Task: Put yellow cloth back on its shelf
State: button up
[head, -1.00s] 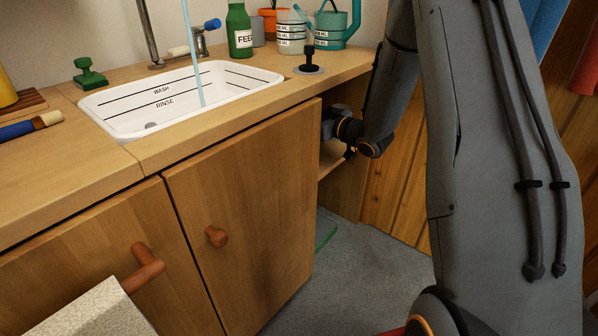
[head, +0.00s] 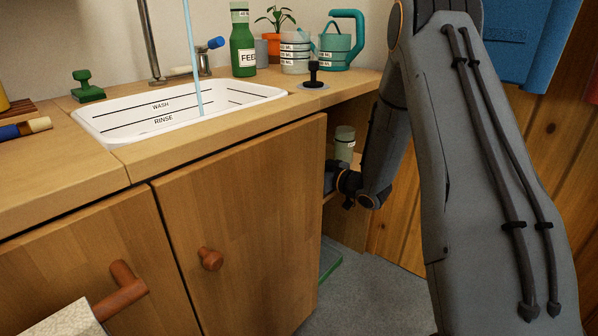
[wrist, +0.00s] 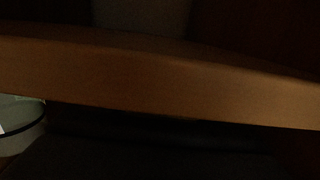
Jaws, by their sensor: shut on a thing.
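My gripper (head: 331,178) reaches into the open shelf space under the right end of the counter. Only its dark rear part shows; the cabinet door edge hides the fingertips. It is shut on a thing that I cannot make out. No yellow cloth can be made out in either view. A wooden shelf board (wrist: 150,80) crosses the dim wrist view, and a pale round container (wrist: 20,118) shows at its left edge. A shelf edge (head: 328,198) shows just below my gripper in the head view.
A capped jar (head: 345,143) stands in the shelf space close beside my wrist. A green-edged tray (head: 329,262) lies on the floor below. The sink (head: 180,110) and bottle (head: 242,45) are above.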

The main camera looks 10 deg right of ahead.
jog(key=shift+f, duration=0.3)
jog(key=shift+f, duration=0.2)
jog(key=o, duration=1.1)
jog(key=shift+o, duration=0.2)
jog(key=shift+r, duration=0.1)
jog(key=shift+r, duration=0.15)
jog(key=p+v, duration=0.3)
jog(key=v, duration=0.9)
jog(key=shift+p, duration=0.4)
